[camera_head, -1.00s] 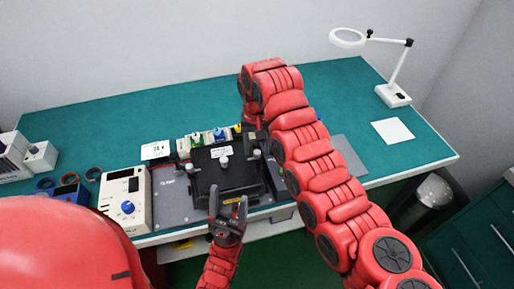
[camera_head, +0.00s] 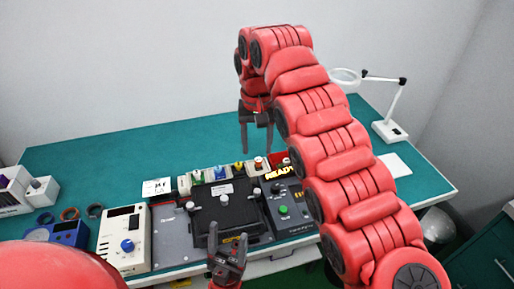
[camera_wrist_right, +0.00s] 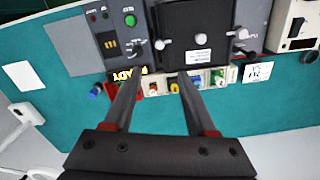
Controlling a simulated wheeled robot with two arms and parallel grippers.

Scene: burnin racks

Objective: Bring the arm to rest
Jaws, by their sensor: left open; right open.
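My right arm (camera_head: 320,125) arches up over the right part of the bench. My right gripper (camera_head: 257,148) hangs fingers-down above the back of the bench, open and empty. In the right wrist view its two dark fingers (camera_wrist_right: 160,85) stand apart with nothing between them, in front of the row of small coloured parts. My left gripper (camera_head: 228,250) is open and empty at the front edge of the bench, just in front of the black lidded fixture (camera_head: 225,222). The black fixture also shows in the right wrist view (camera_wrist_right: 195,22).
A control box (camera_head: 285,211) with a green button stands right of the fixture, a white meter (camera_head: 125,240) with a blue knob left. Coloured parts (camera_head: 222,173) line the back. A magnifier lamp (camera_head: 390,130) stands at the right. The green bench top (camera_head: 120,150) is clear behind.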

